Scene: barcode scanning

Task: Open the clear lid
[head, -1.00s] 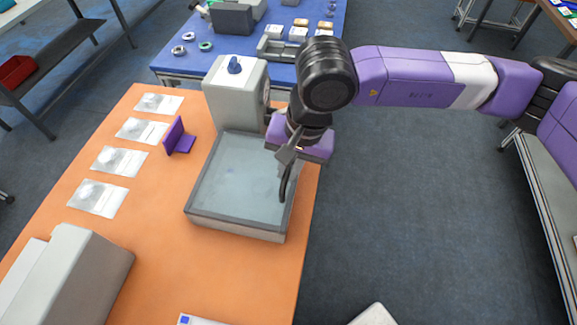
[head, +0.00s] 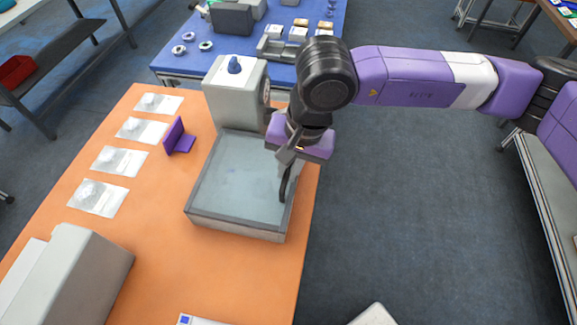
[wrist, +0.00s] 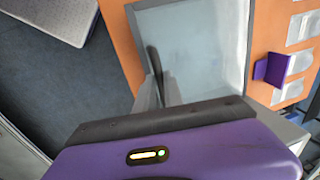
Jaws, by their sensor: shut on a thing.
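The clear lid (head: 235,180) lies flat over the grey box (head: 235,228) on the orange table and looks closed. In the wrist view the lid (wrist: 205,45) shows as a pale pane in a grey frame. A dark curved handle (head: 284,187) stands at the lid's right edge; it also shows in the wrist view (wrist: 155,62). My gripper (head: 287,160) is above this right edge, fingers pointing down, shut on the handle. The fingertips are partly hidden by the wrist in the head view.
A purple stand (head: 178,137) and several clear packets (head: 98,197) lie to the left. A grey machine (head: 75,270) is at front left. Open floor lies right of the table.

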